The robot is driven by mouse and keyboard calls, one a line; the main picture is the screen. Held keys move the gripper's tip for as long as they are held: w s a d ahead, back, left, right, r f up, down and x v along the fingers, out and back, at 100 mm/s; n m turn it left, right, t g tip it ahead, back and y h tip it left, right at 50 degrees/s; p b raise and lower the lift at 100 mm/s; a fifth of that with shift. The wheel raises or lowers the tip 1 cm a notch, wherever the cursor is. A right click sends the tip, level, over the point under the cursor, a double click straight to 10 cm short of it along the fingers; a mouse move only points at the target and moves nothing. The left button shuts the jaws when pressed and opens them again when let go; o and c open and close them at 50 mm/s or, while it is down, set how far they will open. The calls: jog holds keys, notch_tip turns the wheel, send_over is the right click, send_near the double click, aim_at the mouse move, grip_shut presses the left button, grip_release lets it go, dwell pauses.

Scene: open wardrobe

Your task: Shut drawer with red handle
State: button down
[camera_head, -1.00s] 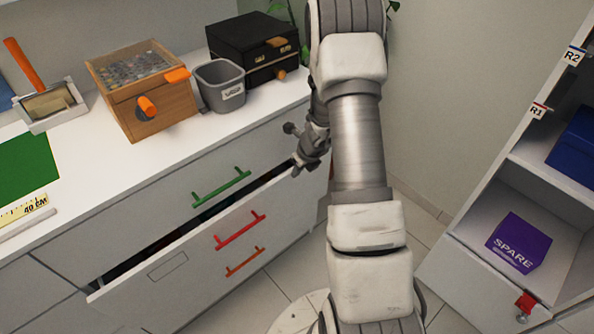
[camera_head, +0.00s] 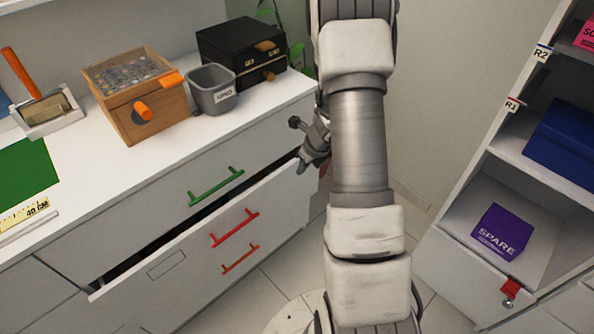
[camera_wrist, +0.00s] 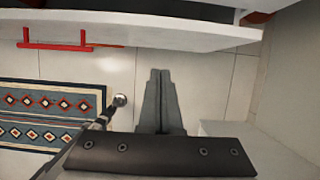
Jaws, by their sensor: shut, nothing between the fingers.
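The white drawer (camera_head: 195,250) with the red handle (camera_head: 233,228) stands partly open. A dark gap shows along its top edge, below the front with the green handle (camera_head: 216,186). My gripper (camera_head: 308,156) is by the drawer's right end in the head view, partly hidden behind my own arm. In the wrist view, the shut, empty fingers (camera_wrist: 160,73) point toward the drawer front (camera_wrist: 165,36), apart from it in the picture. The red handle (camera_wrist: 55,46) is to their left there. I cannot tell the exact distance.
An orange-red handle (camera_head: 240,260) sits on the front below. The countertop holds a wooden box (camera_head: 135,98), a grey bin (camera_head: 212,91) and a black box (camera_head: 241,50). A shelf with a purple box (camera_head: 503,230) stands at right. A patterned rug (camera_wrist: 45,112) lies on the tiled floor.

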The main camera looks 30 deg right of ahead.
jog(key=p+v, duration=0.1)
jog(key=v, duration=0.3)
jog(key=s+a+f+m+g+y+b, duration=0.1)
jog(key=s+a+f+y, duration=0.25)
jog(key=a+f, duration=0.25)
jog(key=s+a+f+g+y+b, duration=0.1)
jog(key=s+a+f+y, duration=0.25)
jog(key=a+f, duration=0.2)
jog(key=m+t+y+b, duration=0.5)
jog(key=m+t+y, duration=0.2)
jog(key=m+y, duration=0.1)
send_near(172, 249)
jog(key=s+a, duration=0.1)
jog(key=a, duration=0.3)
jog(key=w, duration=0.1)
jog(key=w+a+b, duration=0.1)
jog(key=w, duration=0.1)
jog(key=shift+r+h, duration=0.15)
jog(key=shift+h, duration=0.15)
jog(key=shift+w+a, duration=0.1)
jog(key=shift+w, duration=0.3)
